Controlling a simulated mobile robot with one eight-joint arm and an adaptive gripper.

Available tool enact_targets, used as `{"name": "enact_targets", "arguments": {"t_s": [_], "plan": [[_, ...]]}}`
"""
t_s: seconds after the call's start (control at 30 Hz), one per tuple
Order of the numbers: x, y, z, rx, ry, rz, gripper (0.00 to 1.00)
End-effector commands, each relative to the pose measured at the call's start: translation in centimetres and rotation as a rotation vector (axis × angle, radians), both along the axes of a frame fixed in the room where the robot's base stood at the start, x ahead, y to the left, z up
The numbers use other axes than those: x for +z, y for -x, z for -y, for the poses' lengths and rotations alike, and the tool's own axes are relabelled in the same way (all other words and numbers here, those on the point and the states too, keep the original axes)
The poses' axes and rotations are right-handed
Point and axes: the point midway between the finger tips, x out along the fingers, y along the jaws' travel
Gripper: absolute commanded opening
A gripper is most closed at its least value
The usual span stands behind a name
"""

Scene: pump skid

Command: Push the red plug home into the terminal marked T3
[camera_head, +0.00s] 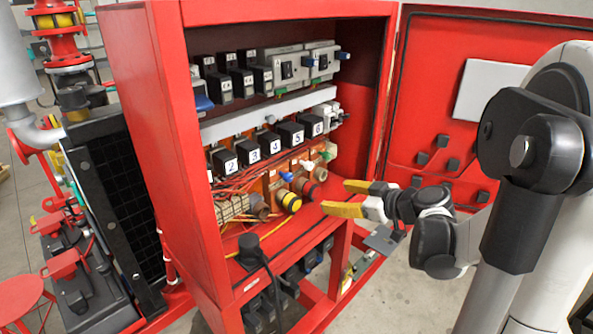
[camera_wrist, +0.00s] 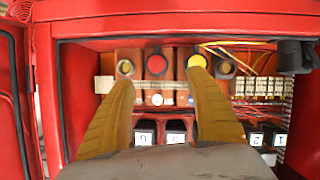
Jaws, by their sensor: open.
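The red plug (camera_wrist: 157,64) shows end-on in the wrist view as a round red face, in a row of round terminals on an orange-brown block. In the head view it seems to be the red-orange round piece (camera_head: 304,187) in the lower row of the cabinet. The marking T3 is not readable in either view. My gripper (camera_head: 336,197) is open and empty at the cabinet's open front, to the right of the terminals. In the wrist view its two yellow fingers (camera_wrist: 160,78) are spread, one on each side of the red plug's face.
A yellow-and-black plug (camera_head: 290,200) and brown round terminals stand beside the red one. Numbered black modules (camera_head: 272,145) sit above in the head view. The red cabinet wall (camera_head: 168,130) and open door (camera_head: 425,100) bound the space. A black plug with cable (camera_head: 250,248) stands on the front ledge.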

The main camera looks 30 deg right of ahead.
Motion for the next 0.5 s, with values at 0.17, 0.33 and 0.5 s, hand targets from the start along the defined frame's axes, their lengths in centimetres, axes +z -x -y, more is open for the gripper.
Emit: {"name": "enact_targets", "arguments": {"t_s": [0.17,0.33,0.5], "plan": [[-0.4,-1.0,0.3,0.004,0.011,0.020,0.65],[-1.6,-3.7,-0.5,0.005,0.011,0.019,0.65],[-2.9,-6.6,-1.3,0.004,0.011,0.018,0.65]]}}
